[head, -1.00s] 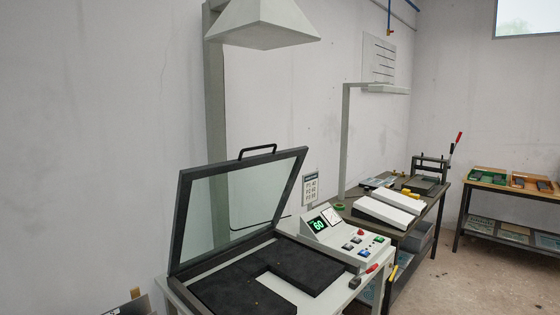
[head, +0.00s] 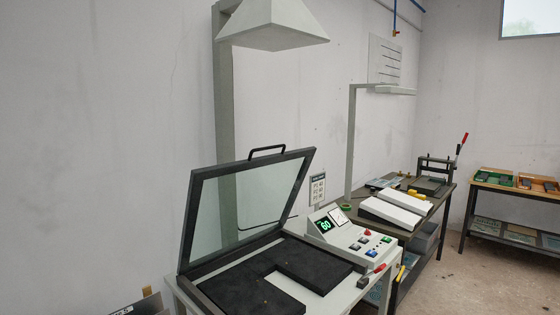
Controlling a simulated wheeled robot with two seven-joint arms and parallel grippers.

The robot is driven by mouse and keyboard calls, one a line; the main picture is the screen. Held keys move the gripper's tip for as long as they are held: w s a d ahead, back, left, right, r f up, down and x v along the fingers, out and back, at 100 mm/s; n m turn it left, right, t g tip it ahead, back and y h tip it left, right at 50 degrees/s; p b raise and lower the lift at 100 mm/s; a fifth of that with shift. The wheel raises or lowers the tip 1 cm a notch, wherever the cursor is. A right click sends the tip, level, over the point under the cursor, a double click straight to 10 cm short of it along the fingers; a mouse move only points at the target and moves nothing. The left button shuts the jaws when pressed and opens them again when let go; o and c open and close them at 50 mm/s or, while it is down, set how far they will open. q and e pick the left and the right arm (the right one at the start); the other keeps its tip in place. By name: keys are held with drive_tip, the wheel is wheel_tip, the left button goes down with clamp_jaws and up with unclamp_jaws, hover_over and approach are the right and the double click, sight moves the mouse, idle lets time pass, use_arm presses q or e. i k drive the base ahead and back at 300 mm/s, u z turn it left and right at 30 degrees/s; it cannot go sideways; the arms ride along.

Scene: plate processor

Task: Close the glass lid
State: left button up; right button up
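The glass lid (head: 246,205) has a dark frame and a black handle (head: 267,152) on its top edge. It stands raised and tilted open over the processor's bed. The bed holds a black foam pad (head: 312,268) with a cut-out in it. A sloped white control panel (head: 350,240) with a green display reading 60 and several coloured buttons sits to the right of the bed. Neither of my grippers shows in the head view.
A grey hood (head: 271,27) on a post stands behind the lid. To the right, a dark bench (head: 445,191) carries white sloped units (head: 392,211) and a lever press (head: 437,165). Farther right is a table with coloured trays (head: 493,176). Floor is clear between bench and table.

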sight(198, 176)
drive_tip(key=z, duration=1.6)
drive_tip(key=i, duration=1.95)
drive_tip(key=u, duration=2.5)
